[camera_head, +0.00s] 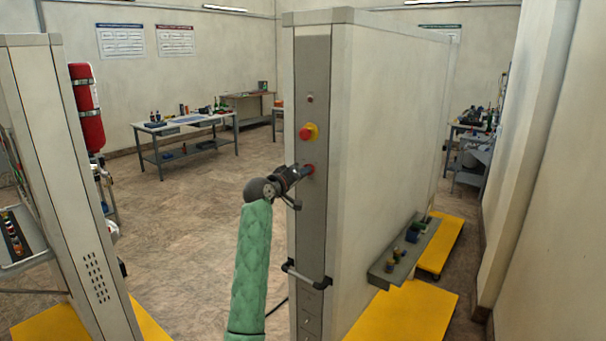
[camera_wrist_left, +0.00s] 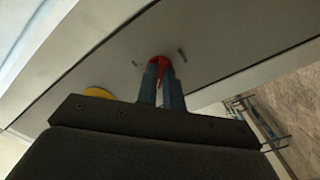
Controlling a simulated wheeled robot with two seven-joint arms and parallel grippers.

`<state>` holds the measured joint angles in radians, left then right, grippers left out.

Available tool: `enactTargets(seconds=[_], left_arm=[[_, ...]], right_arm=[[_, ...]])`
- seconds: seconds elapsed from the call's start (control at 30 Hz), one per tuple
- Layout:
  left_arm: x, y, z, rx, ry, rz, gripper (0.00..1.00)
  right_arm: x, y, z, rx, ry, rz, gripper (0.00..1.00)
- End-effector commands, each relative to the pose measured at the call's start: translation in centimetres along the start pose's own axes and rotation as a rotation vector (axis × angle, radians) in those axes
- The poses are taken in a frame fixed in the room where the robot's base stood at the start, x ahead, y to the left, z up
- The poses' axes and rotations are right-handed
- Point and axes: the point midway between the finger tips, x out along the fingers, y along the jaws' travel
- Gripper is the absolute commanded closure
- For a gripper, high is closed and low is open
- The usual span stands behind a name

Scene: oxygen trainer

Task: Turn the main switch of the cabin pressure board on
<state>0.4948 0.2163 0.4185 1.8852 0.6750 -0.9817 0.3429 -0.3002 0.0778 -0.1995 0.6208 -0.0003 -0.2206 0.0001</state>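The main switch (camera_head: 309,169) is a red rotary knob on the narrow grey end panel (camera_head: 313,220) of the tall cabinet. My left gripper (camera_head: 304,172) is at the knob, with its fingers pointing at the panel. In the left wrist view, the two fingers (camera_wrist_left: 160,88) are close together with the red knob (camera_wrist_left: 160,62) at and between their tips. They appear closed around it. The knob's exact angle is hidden by the fingers. My right gripper is not in view.
A black handle (camera_head: 306,275) juts from the panel below. A grey shelf with small parts (camera_head: 385,277) is on the cabinet's right side. Another cabinet (camera_head: 70,190) stands at the left.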

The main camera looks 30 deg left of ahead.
Motion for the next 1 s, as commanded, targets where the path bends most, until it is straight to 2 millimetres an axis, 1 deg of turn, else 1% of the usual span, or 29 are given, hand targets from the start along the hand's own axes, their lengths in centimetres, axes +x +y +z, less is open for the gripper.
enactTargets(seconds=[0.27, 0.47, 0.77, 0.87, 1.0], left_arm=[[0.0, -0.2, 0.1, 0.024, 0.0, -0.001, 1.0], [0.0, -0.3, 0.2, 0.098, 0.001, -0.002, 1.0], [-0.1, -0.4, 0.2, 0.253, 0.0, -0.002, 1.0], [-0.1, -0.4, 0.2, 0.308, 0.0, -0.002, 1.0], [-0.1, -0.4, 0.2, 0.395, 0.0, -0.002, 1.0]], right_arm=[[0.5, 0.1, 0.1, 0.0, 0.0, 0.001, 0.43], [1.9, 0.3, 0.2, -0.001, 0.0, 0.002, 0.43], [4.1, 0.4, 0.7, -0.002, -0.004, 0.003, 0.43], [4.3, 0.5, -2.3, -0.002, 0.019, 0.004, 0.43], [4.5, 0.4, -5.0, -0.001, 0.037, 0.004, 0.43]])
